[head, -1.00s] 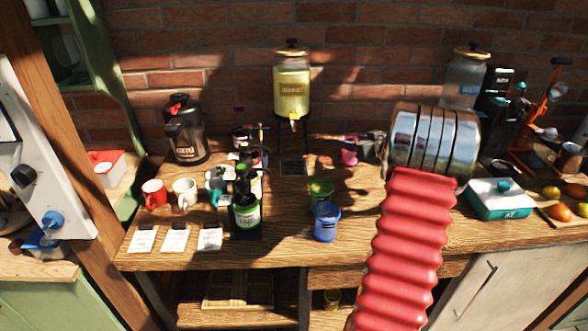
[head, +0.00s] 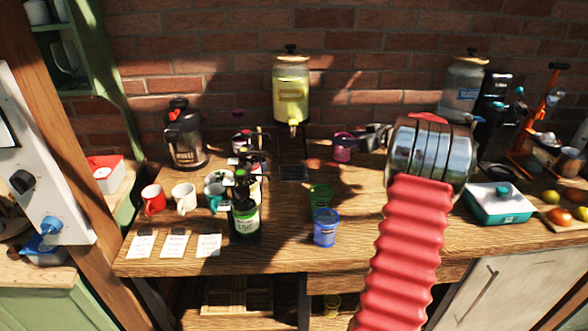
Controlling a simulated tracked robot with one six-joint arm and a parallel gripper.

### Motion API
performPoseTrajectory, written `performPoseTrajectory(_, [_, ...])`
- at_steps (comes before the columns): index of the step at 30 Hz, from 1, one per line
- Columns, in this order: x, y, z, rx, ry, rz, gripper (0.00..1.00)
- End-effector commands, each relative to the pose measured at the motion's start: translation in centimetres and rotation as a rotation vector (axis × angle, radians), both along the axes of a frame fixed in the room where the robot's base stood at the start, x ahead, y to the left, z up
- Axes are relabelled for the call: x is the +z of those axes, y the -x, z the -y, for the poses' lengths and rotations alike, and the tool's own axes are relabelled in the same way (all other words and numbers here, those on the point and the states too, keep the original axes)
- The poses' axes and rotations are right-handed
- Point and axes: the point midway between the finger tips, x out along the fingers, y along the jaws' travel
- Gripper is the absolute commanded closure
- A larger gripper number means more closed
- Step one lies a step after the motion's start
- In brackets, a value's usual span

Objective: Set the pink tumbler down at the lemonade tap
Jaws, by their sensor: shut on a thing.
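The pink tumbler (head: 343,147) is upright near the back of the table, to the right of the lemonade dispenser (head: 291,98). My gripper (head: 361,140) reaches in from the right and is shut on it. My silver wrist hides part of the gripper. I cannot tell whether the tumbler's base touches the table. The lemonade tap (head: 293,128) is at the dispenser's front, left of the tumbler. A dark square plate (head: 293,172) lies on the table below the tap, with nothing on it.
A green tumbler (head: 320,197) and a blue tumbler (head: 325,227) stand in front. Dark bottles (head: 245,207) stand left of the plate. A second dispenser (head: 464,85) is behind my wrist. The wood between plate and pink tumbler looks clear.

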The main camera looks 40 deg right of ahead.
Motion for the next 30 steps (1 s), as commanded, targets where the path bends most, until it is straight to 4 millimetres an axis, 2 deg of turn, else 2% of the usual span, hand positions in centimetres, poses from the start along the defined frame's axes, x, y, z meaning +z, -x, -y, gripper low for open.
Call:
performPoseTrajectory(5, [0.1, -1.0, -2.1, 0.002, -0.002, 0.001, 0.84])
performPoseTrajectory(27, [0.0, -7.0, -14.7, 0.003, 0.0, 0.0, 0.84])
performPoseTrajectory(30, [0.1, -7.5, -15.7, 0.001, 0.001, 0.001, 0.84])
